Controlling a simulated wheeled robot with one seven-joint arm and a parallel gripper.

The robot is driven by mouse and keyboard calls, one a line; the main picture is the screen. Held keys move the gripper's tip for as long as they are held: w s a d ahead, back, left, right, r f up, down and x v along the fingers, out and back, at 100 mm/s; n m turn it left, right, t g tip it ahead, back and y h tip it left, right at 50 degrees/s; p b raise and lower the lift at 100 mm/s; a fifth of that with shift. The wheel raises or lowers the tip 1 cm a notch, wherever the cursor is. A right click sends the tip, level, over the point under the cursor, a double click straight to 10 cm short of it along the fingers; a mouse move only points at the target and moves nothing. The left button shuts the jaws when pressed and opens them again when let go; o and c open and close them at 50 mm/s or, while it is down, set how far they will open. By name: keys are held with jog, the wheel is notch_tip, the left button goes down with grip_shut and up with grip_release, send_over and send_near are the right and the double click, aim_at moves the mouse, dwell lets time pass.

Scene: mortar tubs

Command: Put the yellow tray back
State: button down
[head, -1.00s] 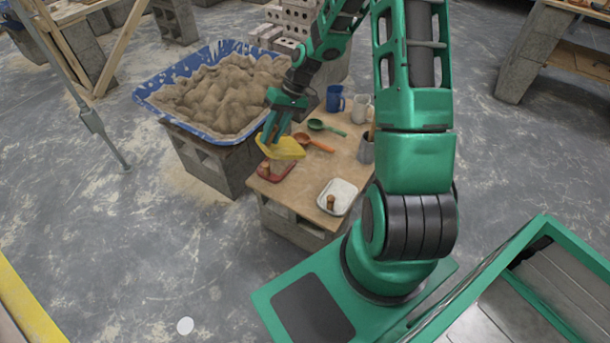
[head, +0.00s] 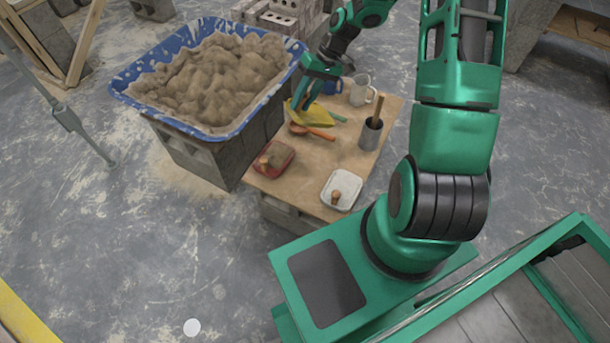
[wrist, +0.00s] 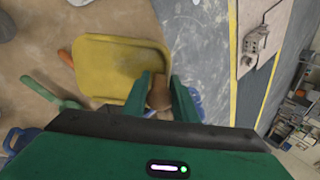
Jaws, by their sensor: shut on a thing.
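The yellow tray (head: 312,113) is over the back left part of the wooden board, above or on the spoons; I cannot tell whether it touches them. My gripper (head: 296,104) is at its left side. In the wrist view the fingers (wrist: 158,98) are shut on a brown knob-like part at the tray's edge, and the yellow tray (wrist: 122,68) reaches out from it, looking empty. The red tray (head: 274,160) is at the board's left edge with brown stuff in it. The white tray (head: 341,190) with a brown knob is at the front right.
An orange spoon (head: 318,134) and a partly hidden green spoon (head: 338,117) lie by the yellow tray. A blue mug (head: 333,86), a clear jug (head: 360,89) and a grey pot (head: 371,135) stand behind and right. A blue sand tub (head: 139,100) is at left. The board's front middle is clear.

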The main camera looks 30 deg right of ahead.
jog(key=s+a+f+n+h, duration=0.3)
jog(key=s+f+n, duration=0.15)
jog(key=f, duration=0.45)
jog(key=s+a+f+n+h, duration=0.3)
jog(key=s+f, duration=0.3)
jog(key=f, duration=0.2)
jog(key=shift+m, duration=0.25)
jog(key=shift+s+a+f, duration=0.1)
jog(key=shift+f, duration=2.3)
jog(key=shift+a+f, duration=0.1)
jog(key=shift+f, duration=2.3)
jog(key=c, duration=1.4)
grip_release()
jog(key=shift+c, duration=0.2)
jog(key=shift+r, duration=0.15)
notch_tip(320, 180, up, 12)
